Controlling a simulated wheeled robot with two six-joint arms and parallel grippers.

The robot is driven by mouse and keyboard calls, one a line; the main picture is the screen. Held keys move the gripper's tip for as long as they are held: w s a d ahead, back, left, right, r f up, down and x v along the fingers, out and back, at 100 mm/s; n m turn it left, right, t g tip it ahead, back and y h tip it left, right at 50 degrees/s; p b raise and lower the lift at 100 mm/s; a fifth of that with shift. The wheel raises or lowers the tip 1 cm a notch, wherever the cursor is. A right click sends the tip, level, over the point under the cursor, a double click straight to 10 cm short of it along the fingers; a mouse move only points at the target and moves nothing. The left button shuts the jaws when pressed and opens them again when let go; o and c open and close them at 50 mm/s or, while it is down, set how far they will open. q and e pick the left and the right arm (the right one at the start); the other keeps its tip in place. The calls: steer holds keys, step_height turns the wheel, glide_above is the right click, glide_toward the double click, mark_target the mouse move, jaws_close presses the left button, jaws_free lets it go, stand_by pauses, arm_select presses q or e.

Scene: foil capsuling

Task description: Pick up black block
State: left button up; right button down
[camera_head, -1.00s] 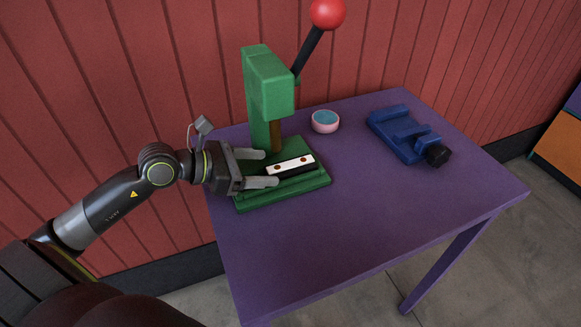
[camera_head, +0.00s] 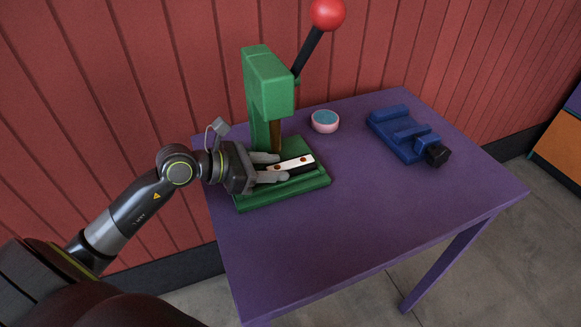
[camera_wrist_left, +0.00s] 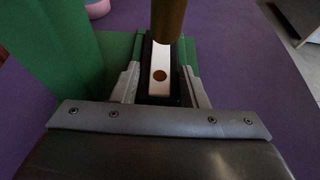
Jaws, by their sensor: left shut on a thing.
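The black block (camera_head: 305,168) has a white top with small brown-red spots. It lies on the green base of the press (camera_head: 268,85). My left gripper (camera_head: 276,167) is shut on the block's near end, one finger on each long side. In the left wrist view the block's white top (camera_wrist_left: 160,88) with one brown spot shows between the fingers (camera_wrist_left: 160,85). The brown ram (camera_wrist_left: 168,18) of the press hides its far part there. My right gripper is in neither view.
The press has a black lever with a red ball (camera_head: 327,13). A pink bowl (camera_head: 325,127) with blue contents and a blue vise (camera_head: 398,133) with a black knob stand on the purple table (camera_head: 370,215). The table's front and right are clear.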

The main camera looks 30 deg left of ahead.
arm_select(q)
steer(key=shift+c, duration=1.1)
steer(key=shift+r, duration=0.15)
